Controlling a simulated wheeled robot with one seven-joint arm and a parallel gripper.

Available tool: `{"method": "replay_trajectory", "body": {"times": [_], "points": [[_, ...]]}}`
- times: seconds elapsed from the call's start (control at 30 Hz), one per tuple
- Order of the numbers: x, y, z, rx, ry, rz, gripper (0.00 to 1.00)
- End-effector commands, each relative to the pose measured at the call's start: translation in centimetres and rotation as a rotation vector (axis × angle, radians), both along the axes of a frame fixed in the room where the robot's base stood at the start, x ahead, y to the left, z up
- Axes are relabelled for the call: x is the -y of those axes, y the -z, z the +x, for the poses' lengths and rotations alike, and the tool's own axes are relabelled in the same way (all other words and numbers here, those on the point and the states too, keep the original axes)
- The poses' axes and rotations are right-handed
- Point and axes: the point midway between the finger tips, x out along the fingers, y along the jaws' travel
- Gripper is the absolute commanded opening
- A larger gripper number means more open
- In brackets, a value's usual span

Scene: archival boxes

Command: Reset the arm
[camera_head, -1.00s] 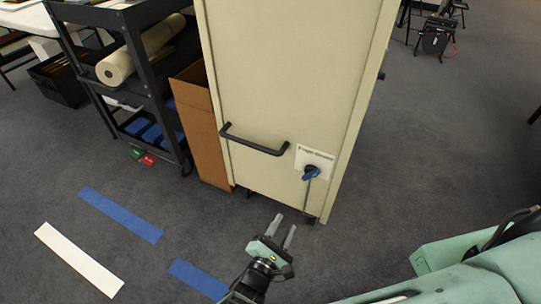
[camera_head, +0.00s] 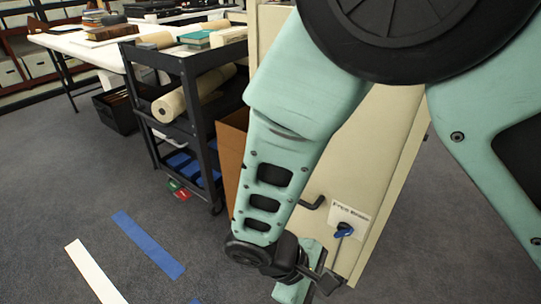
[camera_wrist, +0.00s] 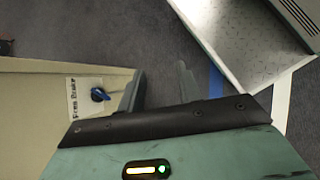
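My arm (camera_head: 290,110) is large in the head view. It is bent, with its forearm reaching down across the front of a cream cabinet (camera_head: 388,140). My gripper (camera_wrist: 158,88) shows in the wrist view with its two fingers apart and nothing between them. In the head view the hand is near the bottom edge and its fingers cannot be made out clearly. The cabinet's labelled plate with a blue knob (camera_head: 344,230) is just right of the hand; it also shows left of the fingers in the wrist view (camera_wrist: 99,94).
A black cart (camera_head: 190,100) with paper rolls stands left of the cabinet, with a cardboard box (camera_head: 231,150) between. White tables (camera_head: 85,45) are behind. Blue tape (camera_head: 148,244) and a white strip (camera_head: 92,270) lie on the open floor at left. The cabinet's dark handle (camera_head: 312,202) is partly hidden.

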Motion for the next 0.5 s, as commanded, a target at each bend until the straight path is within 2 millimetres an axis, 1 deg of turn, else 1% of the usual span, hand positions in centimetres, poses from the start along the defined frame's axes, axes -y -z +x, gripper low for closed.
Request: {"method": "replay_trajectory", "body": {"times": [0.03,0.17,0.3,0.4,0.5], "points": [[0.0,-1.9,-0.1,-0.007,0.047,0.064,0.35],[0.1,-6.0,-0.8,-0.017,0.137,0.215,0.35],[0.7,-10.1,-1.5,0.002,0.221,0.367,0.35],[1.4,-12.6,-2.1,0.032,0.269,0.463,0.35],[2.1,-14.5,-2.6,0.068,0.303,0.536,0.35]]}}
